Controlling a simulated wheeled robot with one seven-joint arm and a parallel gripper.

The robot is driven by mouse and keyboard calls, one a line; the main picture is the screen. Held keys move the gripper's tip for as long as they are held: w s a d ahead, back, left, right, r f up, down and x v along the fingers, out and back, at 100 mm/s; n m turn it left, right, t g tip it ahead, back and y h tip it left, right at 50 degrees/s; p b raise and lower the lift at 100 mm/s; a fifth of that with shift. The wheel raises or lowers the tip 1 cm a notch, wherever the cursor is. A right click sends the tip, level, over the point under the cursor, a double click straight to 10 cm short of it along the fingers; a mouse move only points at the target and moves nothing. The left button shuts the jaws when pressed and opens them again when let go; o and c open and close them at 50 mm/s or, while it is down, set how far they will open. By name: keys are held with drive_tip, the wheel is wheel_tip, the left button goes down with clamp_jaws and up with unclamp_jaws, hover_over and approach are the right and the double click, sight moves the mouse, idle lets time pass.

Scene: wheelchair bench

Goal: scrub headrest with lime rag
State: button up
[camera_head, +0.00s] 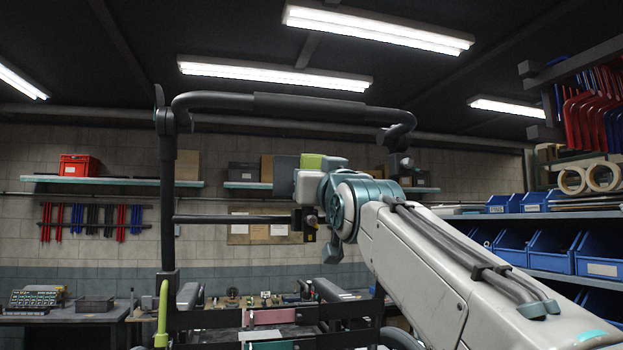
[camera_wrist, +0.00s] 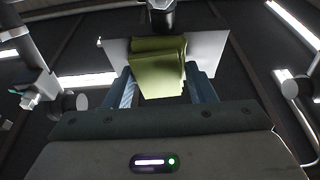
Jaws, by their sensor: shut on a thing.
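The lime rag (camera_wrist: 158,72) is a folded yellow-green cloth between the two blue-grey fingers of my gripper (camera_wrist: 162,88) in the wrist view. My gripper is shut on it. In the head view a bit of the lime rag (camera_head: 311,161) shows above my gripper (camera_head: 312,180). A grey pad (camera_head: 286,174), which looks like the headrest, stands just left of the rag. In the wrist view a pale flat panel (camera_wrist: 208,48), likely the same headrest, lies behind the rag. Whether the rag touches it I cannot tell; the contact side is hidden.
A dark wheelchair frame (camera_head: 167,215) with a high push bar (camera_head: 310,107) surrounds the headrest area. A crossbar (camera_head: 235,219) runs left of my gripper. Blue bins (camera_head: 549,251) fill the right shelves. A workbench (camera_head: 66,315) stands at the lower left.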

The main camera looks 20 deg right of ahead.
drive_tip(key=shift+d+f+b, duration=0.2)
drive_tip(key=shift+f+b, duration=0.3)
drive_tip(key=shift+b, duration=0.4)
idle(0.8)
drive_tip(key=s+b, duration=0.2)
drive_tip(key=s, duration=0.4)
drive_tip(key=shift+b, duration=0.3)
drive_tip(key=shift+w, duration=0.1)
